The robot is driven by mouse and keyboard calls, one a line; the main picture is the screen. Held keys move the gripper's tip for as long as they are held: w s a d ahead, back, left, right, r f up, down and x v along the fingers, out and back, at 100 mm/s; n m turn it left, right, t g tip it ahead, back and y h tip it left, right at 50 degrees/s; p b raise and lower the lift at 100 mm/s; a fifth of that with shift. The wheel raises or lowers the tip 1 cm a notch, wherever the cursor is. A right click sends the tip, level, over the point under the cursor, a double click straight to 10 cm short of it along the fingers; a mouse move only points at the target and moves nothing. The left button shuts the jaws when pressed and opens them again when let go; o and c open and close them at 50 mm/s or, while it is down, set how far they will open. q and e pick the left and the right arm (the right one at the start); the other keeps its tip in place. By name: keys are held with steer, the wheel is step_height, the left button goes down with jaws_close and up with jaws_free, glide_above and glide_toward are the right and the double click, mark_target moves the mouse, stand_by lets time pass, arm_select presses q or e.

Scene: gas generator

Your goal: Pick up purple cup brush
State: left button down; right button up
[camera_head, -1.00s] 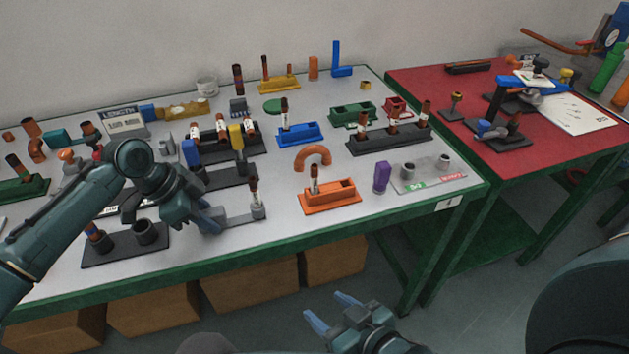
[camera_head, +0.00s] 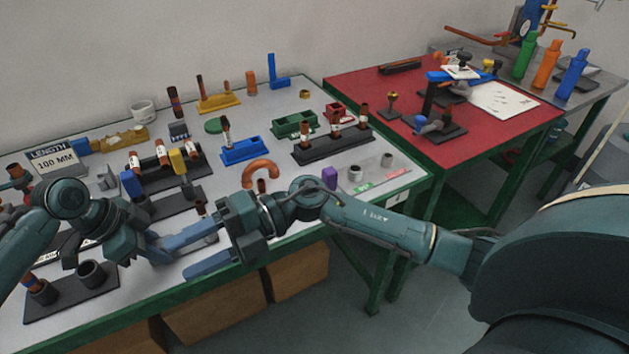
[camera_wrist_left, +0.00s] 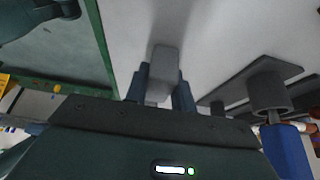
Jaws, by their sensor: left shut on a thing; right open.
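A small purple object (camera_head: 329,177) stands near the table's right front edge in the head view. It looks like the purple cup brush, but its lower part is hidden behind my right arm. My left gripper (camera_head: 156,246) is over the front left of the table. In the left wrist view its fingers are shut on a small grey block (camera_wrist_left: 164,65). My right gripper (camera_head: 180,258) reaches across from the right, open, fingers pointing left close to my left gripper. It is left of the purple object. Nothing shows between its fingers.
A dark plate with cups (camera_head: 91,274) lies at the front left. An orange arch (camera_head: 262,168), a blue holder (camera_head: 245,150) and a black rack (camera_head: 333,147) stand on the grey table. A red table (camera_head: 480,125) adjoins at right. The grey table's right corner has some free room.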

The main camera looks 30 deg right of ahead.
steer(key=w+d+f+n+g+h, duration=0.1)
steer(key=w+d+f+n+h, duration=0.2)
steer(key=d+h, duration=0.3)
steer(key=m+t+h, duration=0.2)
steer(key=h, duration=0.9)
glide_toward(330, 182)
steer(key=shift+w+f, duration=0.15)
steer(key=shift+w, duration=0.25)
step_height(330, 182, down, 5)
steer(key=shift+d+f, duration=0.1)
steer(key=shift+d, duration=0.1)
steer(key=f, duration=0.4)
steer(key=w+f, duration=0.1)
steer(key=f, duration=0.1)
steer(key=shift+f, duration=0.15)
steer(key=c, duration=0.9)
steer(key=shift+c, duration=0.2)
